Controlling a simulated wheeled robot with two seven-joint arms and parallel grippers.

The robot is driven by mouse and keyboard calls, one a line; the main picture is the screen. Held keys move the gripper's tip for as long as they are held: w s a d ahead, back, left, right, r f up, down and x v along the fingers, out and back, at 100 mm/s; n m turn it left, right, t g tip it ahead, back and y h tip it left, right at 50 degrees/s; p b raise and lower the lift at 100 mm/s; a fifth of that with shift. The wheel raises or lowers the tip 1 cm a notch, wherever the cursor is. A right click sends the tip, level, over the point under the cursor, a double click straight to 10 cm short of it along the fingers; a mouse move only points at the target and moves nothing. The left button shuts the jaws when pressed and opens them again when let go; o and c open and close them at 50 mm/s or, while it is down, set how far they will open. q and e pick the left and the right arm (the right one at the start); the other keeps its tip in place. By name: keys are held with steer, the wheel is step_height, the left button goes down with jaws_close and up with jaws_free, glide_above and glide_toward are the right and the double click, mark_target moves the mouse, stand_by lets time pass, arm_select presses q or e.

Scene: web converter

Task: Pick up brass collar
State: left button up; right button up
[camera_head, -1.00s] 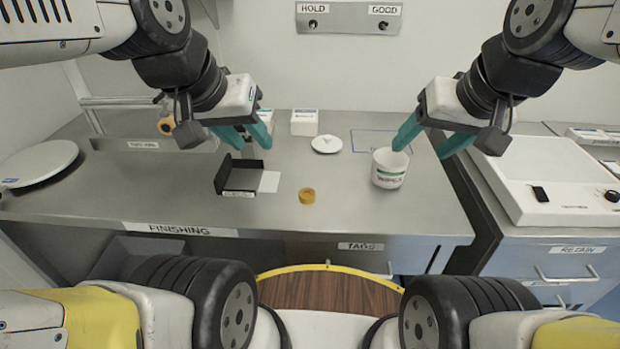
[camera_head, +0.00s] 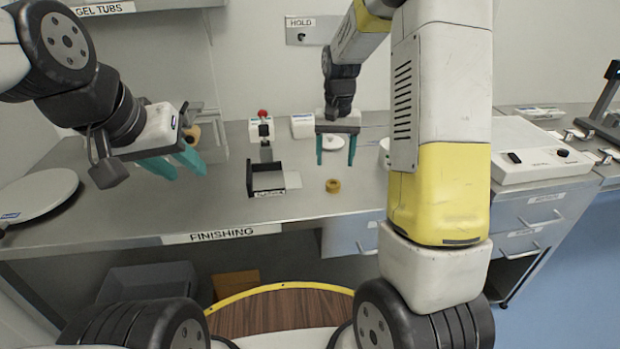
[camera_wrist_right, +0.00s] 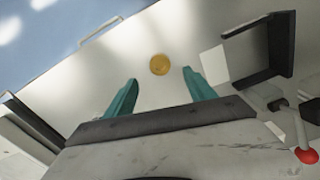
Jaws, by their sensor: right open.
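The brass collar (camera_head: 333,186) is a small golden ring lying on the grey bench, right of the black tray. In the right wrist view the collar (camera_wrist_right: 159,64) lies beyond the fingertips, between their lines. My right gripper (camera_head: 336,162) is open and empty, above the bench and behind the collar in the head view. Its teal fingers also show in the right wrist view (camera_wrist_right: 160,78). My left gripper (camera_head: 193,172) is over the left part of the bench, its teal fingers apart with nothing between them.
A black tray (camera_head: 251,180) with a white card (camera_head: 293,180) stands left of the collar. A white dish (camera_head: 326,143) and a red-topped device (camera_head: 263,128) are behind. A white tub (camera_head: 384,154) is partly hidden by my right arm. A round white plate (camera_head: 40,194) lies far left.

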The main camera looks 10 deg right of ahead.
mark_target(333, 183)
steer(key=shift+a+f, duration=0.1)
steer(key=shift+f, duration=0.4)
step_height(333, 183, down, 7)
steer(key=shift+f, duration=0.15)
steer(key=shift+w, duration=0.1)
jaws_close()
